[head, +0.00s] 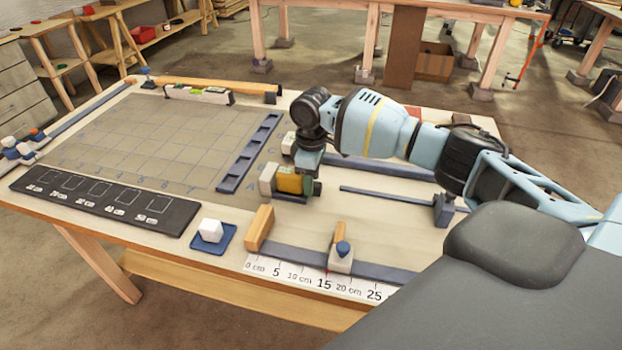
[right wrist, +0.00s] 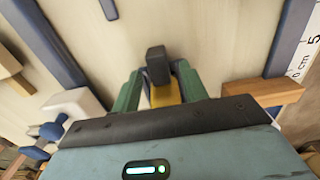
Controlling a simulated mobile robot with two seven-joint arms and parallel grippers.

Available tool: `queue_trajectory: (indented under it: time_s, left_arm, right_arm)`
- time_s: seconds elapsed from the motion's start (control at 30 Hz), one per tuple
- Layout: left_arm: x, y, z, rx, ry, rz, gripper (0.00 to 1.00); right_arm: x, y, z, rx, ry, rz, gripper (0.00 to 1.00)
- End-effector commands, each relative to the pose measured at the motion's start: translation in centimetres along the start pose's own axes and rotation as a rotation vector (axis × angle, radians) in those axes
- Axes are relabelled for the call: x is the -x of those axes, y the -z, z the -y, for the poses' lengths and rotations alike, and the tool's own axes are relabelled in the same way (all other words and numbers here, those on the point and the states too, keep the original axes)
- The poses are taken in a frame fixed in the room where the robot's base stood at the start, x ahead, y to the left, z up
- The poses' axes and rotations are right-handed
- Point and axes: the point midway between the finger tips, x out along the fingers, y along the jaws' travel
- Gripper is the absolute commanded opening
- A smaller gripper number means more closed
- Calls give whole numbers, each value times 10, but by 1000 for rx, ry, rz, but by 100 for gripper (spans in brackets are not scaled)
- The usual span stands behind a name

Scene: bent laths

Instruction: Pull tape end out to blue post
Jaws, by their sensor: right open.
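A yellow piece that looks like the tape case (head: 289,183) sits low on the table, with a pale block at its left end. My right gripper (head: 307,186) is open and points down at its right end. In the right wrist view its green fingers (right wrist: 160,84) stand on either side of the yellow case (right wrist: 165,97). A black upright tab (right wrist: 157,64), likely the tape end, shows just beyond the fingers; I cannot tell whether they touch it. The blue post (head: 445,211) stands to the right, beside a thin blue strip. My left gripper is out of view.
A wooden block (head: 260,228), a blue fence and a white ruler (head: 292,277) with a blue-knobbed slider (head: 341,258) lie in front. A wide blue rail (head: 385,170) lies behind. A grid mat (head: 150,140) fills the left. Board between case and post looks clear.

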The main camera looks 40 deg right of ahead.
Motion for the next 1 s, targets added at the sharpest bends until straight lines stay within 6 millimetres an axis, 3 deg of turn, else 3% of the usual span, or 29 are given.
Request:
queue_trajectory:
  time_s: [0.33, 0.67, 1.0]
  left_arm:
    - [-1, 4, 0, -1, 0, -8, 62]
    - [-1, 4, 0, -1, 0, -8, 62]
    - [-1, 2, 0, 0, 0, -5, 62]
  right_arm:
    - [-4, 0, 0, 0, 0, 0, 44]
    - [-4, 0, 0, 0, 0, 0, 0]
    - [-4, -2, -2, -1, 0, 0, 0]
